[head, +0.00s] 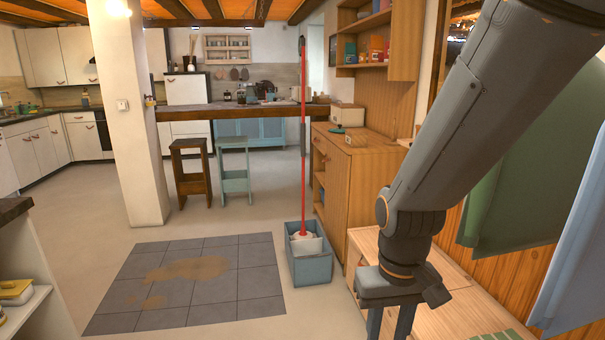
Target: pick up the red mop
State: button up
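The red mop (303,160) stands upright in a blue-grey bucket (312,271) on the floor, near the middle of the head view. My gripper (389,324) is at the lower right, pointing down, in front of and to the right of the bucket. It is apart from the mop. Two fingers show with a gap between them, and their tips are cut off by the frame's bottom edge.
A wooden cabinet (338,185) stands just right of the mop. A low wooden bench (455,298) lies beneath my arm. Dark floor tiles (215,310) with brown stains lie left of the bucket. Two stools (234,178) stand by the counter behind. The floor left of the bucket is clear.

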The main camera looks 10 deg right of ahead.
aim_at(302, 234)
jog(key=u, duration=0.05)
jog(key=i, duration=0.7)
jog(key=u, duration=0.3)
jog(key=i, duration=3)
jog(key=z, duration=0.25)
